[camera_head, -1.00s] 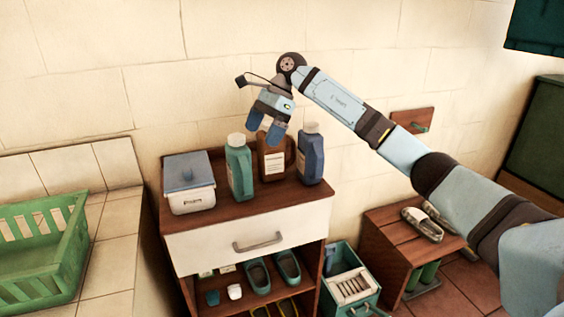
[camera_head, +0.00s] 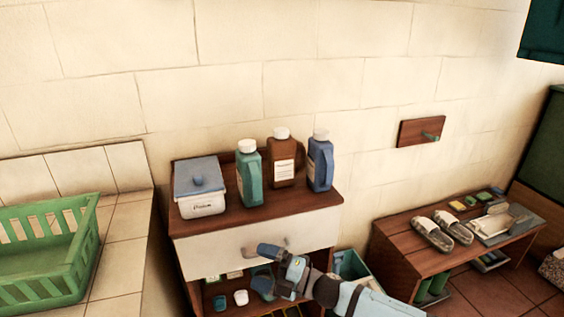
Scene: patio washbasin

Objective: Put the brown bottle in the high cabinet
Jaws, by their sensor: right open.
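The brown bottle (camera_head: 283,160), with a white cap and a pale label, stands upright on top of the wooden cabinet (camera_head: 262,213). It is between a green bottle (camera_head: 249,173) and a blue bottle (camera_head: 320,161). My right gripper (camera_head: 264,268) is open and empty, low in front of the white drawer, well below and apart from the brown bottle. It covers part of the drawer handle. No high cabinet can be made out for sure; only the edge of a dark teal thing (camera_head: 543,34) shows at the top right. My left gripper is not in view.
A white box with a blue lid (camera_head: 199,187) stands left of the bottles. A green basket (camera_head: 44,262) is on the tiled counter at left. A wooden bench (camera_head: 399,242) with slippers is at right. The wall above the bottles is clear.

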